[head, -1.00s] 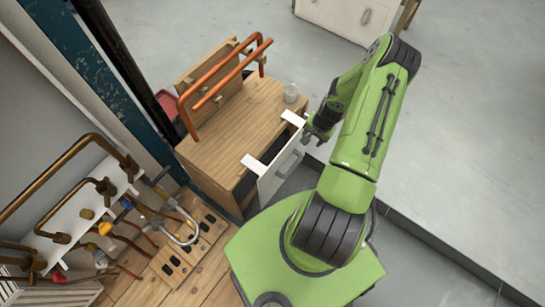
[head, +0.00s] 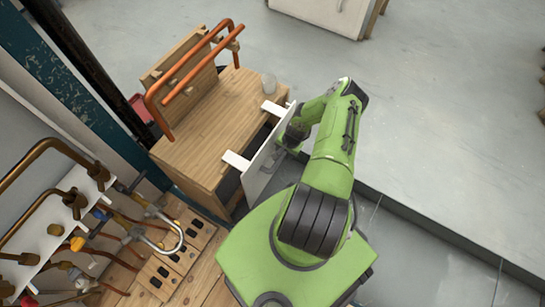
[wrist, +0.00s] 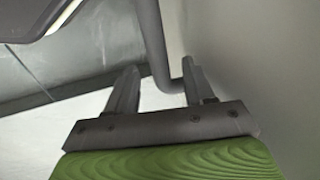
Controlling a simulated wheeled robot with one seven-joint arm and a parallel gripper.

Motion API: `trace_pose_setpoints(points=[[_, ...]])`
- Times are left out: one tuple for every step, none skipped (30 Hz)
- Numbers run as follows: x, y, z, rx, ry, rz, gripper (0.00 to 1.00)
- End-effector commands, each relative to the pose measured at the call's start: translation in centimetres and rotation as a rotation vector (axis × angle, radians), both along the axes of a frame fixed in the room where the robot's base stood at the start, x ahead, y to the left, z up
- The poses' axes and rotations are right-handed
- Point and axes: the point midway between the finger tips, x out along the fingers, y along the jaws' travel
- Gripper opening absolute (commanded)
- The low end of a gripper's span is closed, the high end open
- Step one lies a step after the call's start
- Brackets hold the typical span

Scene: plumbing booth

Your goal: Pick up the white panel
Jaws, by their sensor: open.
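The white panel (head: 262,168) stands upright at the front of the wooden cabinet, with two white tabs reaching over the cabinet top. In the wrist view its pale face (wrist: 255,50) fills the right side. A grey bar handle (wrist: 152,40) on it runs down between my fingertips and bends toward the panel. My gripper (wrist: 157,80) is open, its two fingers on either side of the handle; I cannot tell whether they touch it. In the head view my gripper (head: 288,140) is close to the panel's outer face, partly hidden by my arm.
Pipes and valves (head: 75,205) crowd the lower left. A white cabinet (head: 325,12) stands at the back. The grey floor (head: 440,100) to the right is clear.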

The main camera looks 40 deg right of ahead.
Motion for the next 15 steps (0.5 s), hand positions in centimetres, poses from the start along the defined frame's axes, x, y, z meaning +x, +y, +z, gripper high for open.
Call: trace_pose_setpoints(points=[[0.14, 0.05, -0.67, 0.000, -0.001, 0.000, 0.53], [0.19, 0.04, -0.77, -0.001, -0.001, 0.000, 0.53], [0.21, 0.01, -0.78, -0.001, -0.001, 0.001, 0.53], [0.21, 0.01, -0.73, -0.001, -0.001, 0.001, 0.53], [0.21, 0.00, -0.67, -0.001, -0.001, 0.001, 0.53], [0.21, 0.00, -0.62, -0.001, -0.001, 0.001, 0.53], [0.21, 0.01, -0.61, -0.001, -0.001, 0.002, 0.53], [0.21, 0.01, -0.60, -0.001, -0.001, 0.001, 0.53], [0.20, 0.02, -0.59, -0.001, -0.001, 0.001, 0.47], [0.20, 0.02, -0.58, -0.001, -0.001, 0.001, 0.42], [0.20, 0.02, -0.58, -0.001, -0.001, 0.001, 0.37], [0.20, 0.02, -0.58, -0.001, -0.001, 0.001, 0.31], [0.19, 0.02, -0.59, -0.001, -0.001, 0.001, 0.27], [0.19, 0.02, -0.58, -0.001, -0.001, 0.001, 0.22], [0.19, 0.02, -0.58, -0.001, -0.001, 0.001, 0.16]])
